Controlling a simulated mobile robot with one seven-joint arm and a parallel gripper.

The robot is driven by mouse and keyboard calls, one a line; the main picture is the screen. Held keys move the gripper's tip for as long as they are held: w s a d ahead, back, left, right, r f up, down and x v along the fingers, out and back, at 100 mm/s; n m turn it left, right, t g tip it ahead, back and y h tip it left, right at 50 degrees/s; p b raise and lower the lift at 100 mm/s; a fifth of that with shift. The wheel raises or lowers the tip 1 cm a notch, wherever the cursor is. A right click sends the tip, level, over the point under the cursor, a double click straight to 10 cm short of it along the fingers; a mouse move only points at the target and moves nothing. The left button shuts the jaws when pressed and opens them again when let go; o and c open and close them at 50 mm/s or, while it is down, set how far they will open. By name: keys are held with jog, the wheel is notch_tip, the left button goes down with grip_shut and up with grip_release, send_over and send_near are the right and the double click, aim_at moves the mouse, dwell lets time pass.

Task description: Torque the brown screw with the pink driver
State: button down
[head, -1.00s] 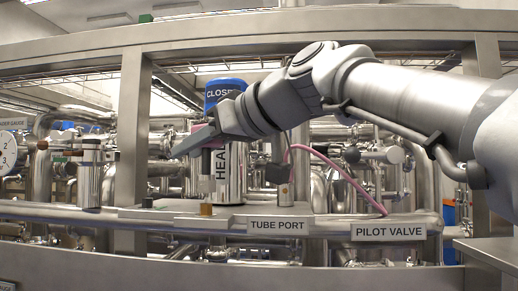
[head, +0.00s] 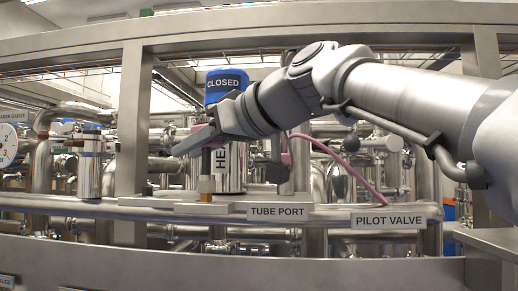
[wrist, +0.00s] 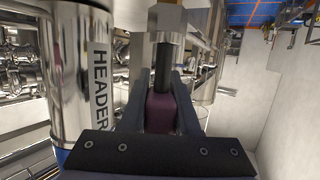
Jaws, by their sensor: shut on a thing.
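My gripper (head: 192,142) is shut on the pink driver (head: 197,128) above the plate. In the wrist view, the driver's dark pink handle (wrist: 160,112) sits between the two fingers. Its black shaft (wrist: 163,66) leads to a grey metal socket end (wrist: 166,20). In the head view the driver points down, and its grey socket (head: 206,184) is at the top of the brown screw (head: 206,198). They appear to touch; how deep the socket sits is not clear. The fingers hide much of the handle in the head view.
A steel cylinder marked HEADER (wrist: 75,70) with a blue CLOSED cap (head: 226,84) stands close behind the gripper. A pink tube (head: 345,165) arches at right. Labels read TUBE PORT (head: 277,211) and PILOT VALVE (head: 388,221). A steel post (head: 132,130) is at left.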

jog(key=shift+f+b, duration=0.55)
jog(key=shift+f, duration=0.05)
jog(key=c, duration=0.6)
grip_release()
grip_shut()
jog(key=shift+w+d+m+t+h+p, duration=0.1)
jog(key=shift+m+t+h+p, duration=0.1)
jog(key=shift+m+t+h, duration=0.3)
jog(key=shift+w+d+m+t+h+p, duration=0.1)
jog(key=shift+m+t+h+p, duration=0.1)
jog(key=shift+m+t+h, duration=0.3)
jog(key=shift+o, duration=2.4)
grip_release()
